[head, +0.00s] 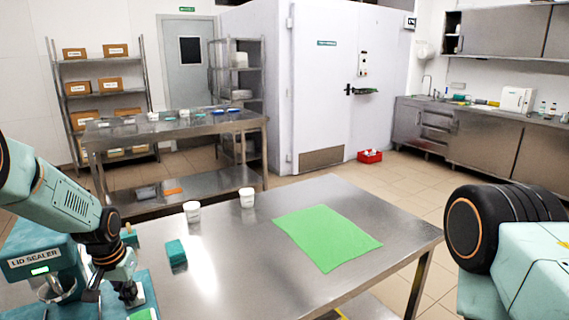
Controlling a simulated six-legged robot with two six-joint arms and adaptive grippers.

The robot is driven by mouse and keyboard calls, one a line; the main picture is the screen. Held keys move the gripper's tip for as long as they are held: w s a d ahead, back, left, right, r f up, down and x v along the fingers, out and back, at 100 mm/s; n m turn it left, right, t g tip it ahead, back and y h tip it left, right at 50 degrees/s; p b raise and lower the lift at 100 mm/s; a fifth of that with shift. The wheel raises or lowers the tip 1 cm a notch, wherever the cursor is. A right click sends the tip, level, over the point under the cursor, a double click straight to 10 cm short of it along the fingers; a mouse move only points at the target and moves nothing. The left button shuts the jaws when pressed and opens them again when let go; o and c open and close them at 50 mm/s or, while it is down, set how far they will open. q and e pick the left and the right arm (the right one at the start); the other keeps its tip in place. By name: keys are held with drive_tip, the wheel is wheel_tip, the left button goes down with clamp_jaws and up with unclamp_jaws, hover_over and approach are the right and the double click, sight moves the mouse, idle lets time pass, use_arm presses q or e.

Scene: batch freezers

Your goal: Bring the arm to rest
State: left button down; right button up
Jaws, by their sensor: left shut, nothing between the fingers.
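My left arm comes in from the left, and its gripper (131,294) points down at the left end of the steel table (240,266). The gripper is shut with nothing visible in it, low over a teal surface beside the lid sealer (38,260). I cannot tell whether its fingertips touch that surface. Of my right arm only a thick dark joint and pale teal links show at the right edge. My right gripper is out of view.
Two white tubs (192,211) (247,197) stand at the table's far edge. A teal block (176,253) sits right of my left gripper. A green mat (327,236) lies flat on the right. The table's middle front is clear. A second steel table (175,127) stands behind.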

use_arm(q)
drive_tip(key=s+d+f, duration=0.2)
drive_tip(key=s+f, duration=0.1)
drive_tip(key=s+d+f, duration=0.2)
drive_tip(key=s+f, duration=0.1)
drive_tip(key=s+d+f, duration=0.2)
drive_tip(key=s+f, duration=0.1)
drive_tip(key=shift+d+f, duration=0.1)
drive_tip(key=shift+f, duration=0.2)
drive_tip(key=s+d+f+g, duration=0.1)
drive_tip(key=s+d, duration=0.1)
drive_tip(key=s, duration=0.9)
drive_tip(key=s+d+f, duration=0.2)
drive_tip(key=s+d, duration=0.1)
drive_tip(key=s, duration=0.7)
drive_tip(key=s+d+f+g, duration=0.1)
drive_tip(key=s+d, duration=0.1)
drive_tip(key=s, duration=0.9)
wheel_tip(320, 180, down, 11)
drive_tip(key=b, duration=1.1)
drive_tip(key=shift+w+f, duration=0.15)
drive_tip(key=shift+w, duration=0.1)
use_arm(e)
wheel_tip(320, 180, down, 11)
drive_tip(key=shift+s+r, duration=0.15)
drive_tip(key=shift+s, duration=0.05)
